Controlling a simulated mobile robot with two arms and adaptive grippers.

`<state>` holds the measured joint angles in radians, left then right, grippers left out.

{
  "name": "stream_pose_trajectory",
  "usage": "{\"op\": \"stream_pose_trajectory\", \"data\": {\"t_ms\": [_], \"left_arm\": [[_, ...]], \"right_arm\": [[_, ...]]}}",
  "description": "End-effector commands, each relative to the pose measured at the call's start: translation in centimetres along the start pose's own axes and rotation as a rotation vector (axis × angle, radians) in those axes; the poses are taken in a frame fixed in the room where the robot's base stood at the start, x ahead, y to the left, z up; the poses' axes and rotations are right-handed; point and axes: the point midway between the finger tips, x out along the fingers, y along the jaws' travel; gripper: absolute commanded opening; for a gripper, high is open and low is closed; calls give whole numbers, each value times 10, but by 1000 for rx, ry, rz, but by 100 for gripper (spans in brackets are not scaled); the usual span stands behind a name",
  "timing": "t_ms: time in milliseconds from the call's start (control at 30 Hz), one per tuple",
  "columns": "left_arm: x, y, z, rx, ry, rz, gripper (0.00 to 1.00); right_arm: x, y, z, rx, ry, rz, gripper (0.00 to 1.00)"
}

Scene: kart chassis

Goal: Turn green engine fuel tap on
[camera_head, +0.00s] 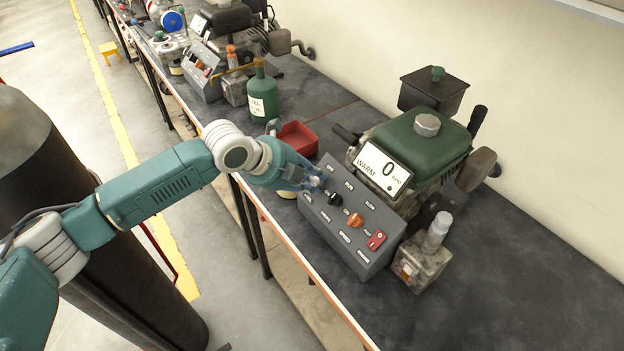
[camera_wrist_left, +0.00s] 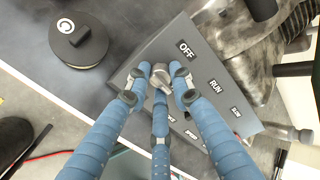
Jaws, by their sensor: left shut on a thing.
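The green engine (camera_head: 425,148) stands on the bench behind a grey sloped control panel (camera_head: 345,238); its display reads WARM and 0 rpm. My left gripper (camera_head: 318,182) is at the panel's upper left corner. In the left wrist view, the fingers of my left gripper (camera_wrist_left: 160,82) close around a small grey metal knob or lever (camera_wrist_left: 161,73) on the panel, beside the label OFF. The fingers partly hide it, so its setting cannot be read. A black knob (camera_head: 335,199), an orange knob (camera_head: 355,220) and a red switch (camera_head: 377,240) sit farther along the panel. My right gripper is out of view.
A red tray (camera_head: 298,139) and a green bottle (camera_head: 263,93) stand left of the engine. A round black lid (camera_wrist_left: 79,40) is near the panel in the left wrist view. The bench (camera_head: 520,270) is clear at the right.

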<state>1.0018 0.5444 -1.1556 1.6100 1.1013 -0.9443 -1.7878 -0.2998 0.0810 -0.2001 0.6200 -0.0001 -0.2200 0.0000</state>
Motion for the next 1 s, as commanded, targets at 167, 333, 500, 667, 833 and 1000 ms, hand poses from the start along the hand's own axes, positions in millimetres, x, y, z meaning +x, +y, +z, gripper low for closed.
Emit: {"op": "stream_pose_trajectory", "data": {"t_ms": [167, 333, 500, 667, 833, 1000], "left_arm": [[-1, 1, 3, 7, -7, 2, 0], [-1, 0, 3, 6, -7, 1, 0], [-1, 0, 2, 5, -5, 0, 41], [-1, 0, 2, 4, -3, 0, 41], [-8, -1, 2, 4, -4, -2, 41], [-37, 0, 3, 5, -6, -2, 41]], "right_arm": [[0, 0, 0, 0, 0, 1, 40], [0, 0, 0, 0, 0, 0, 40], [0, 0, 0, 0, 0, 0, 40], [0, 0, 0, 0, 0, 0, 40], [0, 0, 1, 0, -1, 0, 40], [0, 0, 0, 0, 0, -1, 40]]}}
